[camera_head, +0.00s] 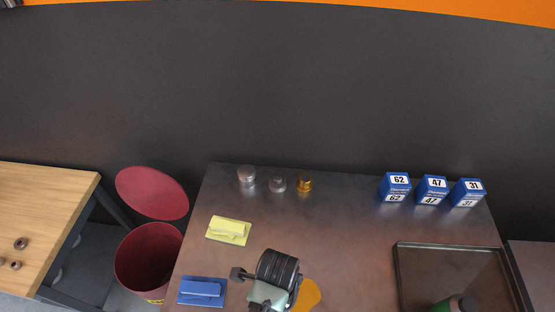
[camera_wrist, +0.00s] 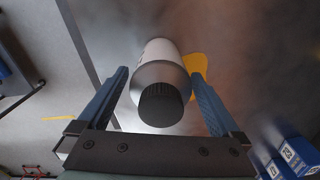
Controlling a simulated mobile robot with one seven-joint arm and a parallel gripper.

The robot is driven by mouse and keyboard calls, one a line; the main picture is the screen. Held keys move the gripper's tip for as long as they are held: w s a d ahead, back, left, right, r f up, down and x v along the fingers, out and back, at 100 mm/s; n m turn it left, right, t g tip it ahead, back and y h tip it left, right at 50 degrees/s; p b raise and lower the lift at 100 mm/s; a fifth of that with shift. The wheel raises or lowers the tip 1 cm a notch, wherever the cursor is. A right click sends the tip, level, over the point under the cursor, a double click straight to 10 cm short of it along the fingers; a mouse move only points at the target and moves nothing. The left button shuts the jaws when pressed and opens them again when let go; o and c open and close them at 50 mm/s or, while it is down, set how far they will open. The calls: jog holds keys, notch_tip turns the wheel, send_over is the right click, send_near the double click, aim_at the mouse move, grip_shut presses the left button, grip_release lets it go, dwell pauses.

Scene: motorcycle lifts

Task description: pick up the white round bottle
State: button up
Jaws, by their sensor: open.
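The white round bottle (camera_wrist: 160,62) with a dark ribbed cap (camera_wrist: 160,104) shows in the wrist view, cap end toward the camera. My gripper (camera_wrist: 159,76) is open, with one blue finger on each side of the bottle. The fingertips reach alongside its body; I cannot tell whether either touches it. In the head view my wrist and arm (camera_head: 277,270) are over the front middle of the metal table, and the bottle is hidden there.
A yellow-orange patch (camera_head: 309,295) lies beside my wrist. The brown table (camera_head: 340,225) holds a yellow item (camera_head: 229,230), a blue item (camera_head: 202,291), small metal pieces (camera_head: 277,184), blue numbered boxes (camera_head: 432,189) and a dark tray (camera_head: 450,250). A red bin (camera_head: 147,260) stands left.

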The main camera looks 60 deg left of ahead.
jog(key=shift+f, duration=1.3)
jog(key=shift+c, duration=0.3)
jog(key=c, duration=1.4)
jog(key=shift+w+r, duration=0.1)
grip_shut()
